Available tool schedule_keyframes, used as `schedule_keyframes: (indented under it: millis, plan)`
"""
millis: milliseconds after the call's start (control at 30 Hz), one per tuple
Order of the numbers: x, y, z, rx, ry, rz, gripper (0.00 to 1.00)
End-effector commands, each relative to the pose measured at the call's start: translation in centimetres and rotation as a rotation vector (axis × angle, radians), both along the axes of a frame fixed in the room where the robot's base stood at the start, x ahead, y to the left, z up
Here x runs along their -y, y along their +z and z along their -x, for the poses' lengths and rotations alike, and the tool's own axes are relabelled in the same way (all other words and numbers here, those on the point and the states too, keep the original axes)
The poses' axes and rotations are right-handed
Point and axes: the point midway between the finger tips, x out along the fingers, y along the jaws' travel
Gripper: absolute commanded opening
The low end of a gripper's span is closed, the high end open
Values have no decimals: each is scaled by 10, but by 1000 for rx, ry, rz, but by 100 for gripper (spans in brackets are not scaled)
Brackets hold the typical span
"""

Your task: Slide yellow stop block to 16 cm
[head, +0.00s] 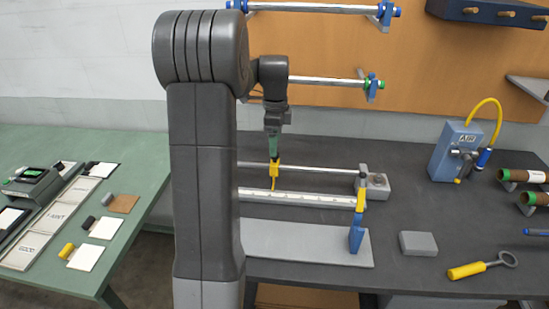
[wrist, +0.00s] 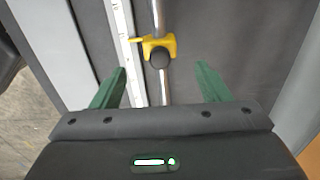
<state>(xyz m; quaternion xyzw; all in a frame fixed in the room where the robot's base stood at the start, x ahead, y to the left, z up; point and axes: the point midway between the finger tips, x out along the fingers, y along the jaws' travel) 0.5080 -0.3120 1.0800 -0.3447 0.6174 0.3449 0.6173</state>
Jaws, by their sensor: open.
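The yellow stop block (wrist: 158,45) sits around a silver rod, with a dark round knob on it and a thin yellow pointer reaching left to the white scale. In the head view the stop block (head: 274,172) shows directly below my gripper. My gripper (wrist: 160,82) is open, its green fingers on either side of the rod, short of the block in the wrist picture. The scale (head: 300,199) runs alongside the rod (head: 320,169); its numbers are too small to read. My arm hides the left part of rod and scale in the head view.
A grey end block (head: 376,183) holds the rod's right end. A blue-and-yellow upright piece (head: 357,232) stands on a grey plate (head: 300,243) in front. A grey block (head: 418,243), a yellow-handled tool (head: 482,266) and a blue AIR unit (head: 456,150) are to the right.

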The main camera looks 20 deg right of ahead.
Motion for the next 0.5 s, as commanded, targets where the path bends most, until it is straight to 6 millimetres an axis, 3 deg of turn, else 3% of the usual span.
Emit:
schedule_keyframes:
  millis: [200, 500]
  plan:
    - [-1, -44, 1, -5, 1, -3, 69]
    - [0, -84, 0, -1, 2, -1, 69]
